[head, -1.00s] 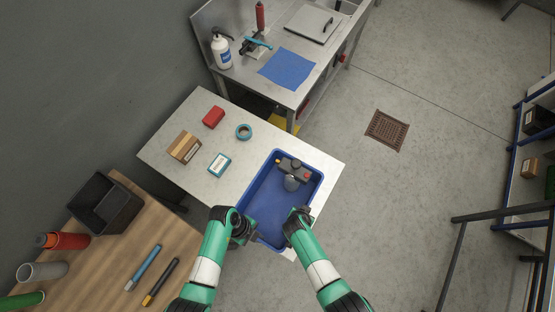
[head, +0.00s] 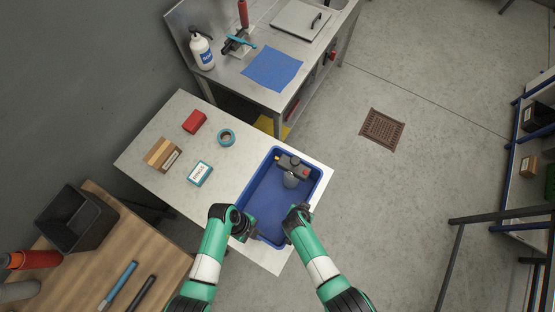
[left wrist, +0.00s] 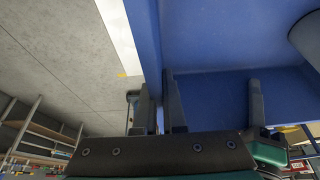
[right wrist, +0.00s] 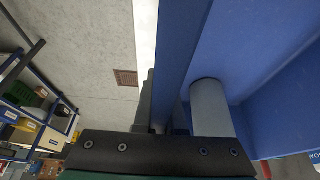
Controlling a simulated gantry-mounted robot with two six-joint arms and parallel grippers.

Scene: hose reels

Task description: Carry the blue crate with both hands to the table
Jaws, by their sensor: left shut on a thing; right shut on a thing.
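The blue crate (head: 266,200) is in front of me in the head view, over the right part of the pale table (head: 225,165). I cannot tell whether it touches the tabletop. A grey object with coloured ends (head: 293,166) and a grey cylinder (head: 291,180) are in it. My left gripper (head: 241,222) is shut on the crate's near wall at the left. My right gripper (head: 298,214) is shut on its wall at the right. In the left wrist view (left wrist: 162,110) and right wrist view (right wrist: 167,110), the blue wall passes between the fingers.
On the table's left part are a red block (head: 194,122), teal tape roll (head: 226,138), cardboard box (head: 163,154) and small teal-and-white box (head: 200,173). A wooden bench (head: 90,260) with a black bin (head: 77,218) stands at lower left. A metal workbench (head: 225,70) stands behind.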

